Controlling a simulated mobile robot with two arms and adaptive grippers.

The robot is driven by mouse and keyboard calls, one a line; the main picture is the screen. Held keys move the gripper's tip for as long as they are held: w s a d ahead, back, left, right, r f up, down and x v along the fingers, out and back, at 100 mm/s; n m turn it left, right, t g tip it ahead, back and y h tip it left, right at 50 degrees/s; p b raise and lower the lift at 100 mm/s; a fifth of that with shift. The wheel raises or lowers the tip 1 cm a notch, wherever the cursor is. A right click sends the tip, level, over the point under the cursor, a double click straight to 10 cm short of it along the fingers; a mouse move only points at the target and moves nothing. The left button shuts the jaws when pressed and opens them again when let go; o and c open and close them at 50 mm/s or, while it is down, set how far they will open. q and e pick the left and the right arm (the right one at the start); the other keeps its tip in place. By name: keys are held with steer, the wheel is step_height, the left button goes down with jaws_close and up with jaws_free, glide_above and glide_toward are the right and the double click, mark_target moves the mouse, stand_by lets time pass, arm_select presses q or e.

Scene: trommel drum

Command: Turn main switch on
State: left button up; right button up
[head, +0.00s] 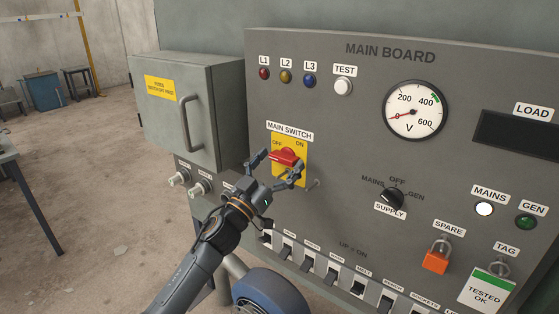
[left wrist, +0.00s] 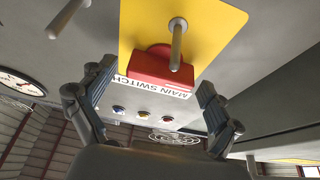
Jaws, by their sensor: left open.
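The main switch is a red handle (head: 286,157) on a yellow plate (head: 277,142) marked OFF at left and ON at right, under a MAIN SWITCH label. Its red body also shows in the left wrist view (left wrist: 158,68), with the yellow plate (left wrist: 205,18) around it. My left gripper (head: 277,168) is open in front of the switch, its fingers spread to either side of the handle. In the left wrist view the fingers (left wrist: 155,88) stand apart with the red body between and beyond them. Contact cannot be told. My right gripper is out of view.
A grey cabinet (head: 190,108) stands out left of the switch. A metal peg (head: 315,184) sticks out below right of the plate. A row of breaker switches (head: 331,276) runs below. The supply knob (head: 392,199) and voltmeter (head: 414,110) are to the right.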

arm_select(q)
steer(key=shift+c, duration=0.2)
steer(key=c, duration=1.1)
steer(key=shift+m, duration=0.3)
steer(key=m+g+h, duration=0.1)
steer(key=m, duration=0.2)
steer(key=m+g+h+p, duration=0.1)
steer(key=m+g, duration=0.1)
steer(key=m, duration=0.1)
steer(key=shift+r+m+h, duration=0.1)
steer(key=shift+m+h, duration=0.2)
steer(key=shift+m, duration=0.1)
steer(key=shift+m+g+h+p, duration=0.3)
steer(key=shift+m+g+p, duration=0.2)
steer(key=shift+m, duration=0.8)
steer(key=o, duration=1.1)
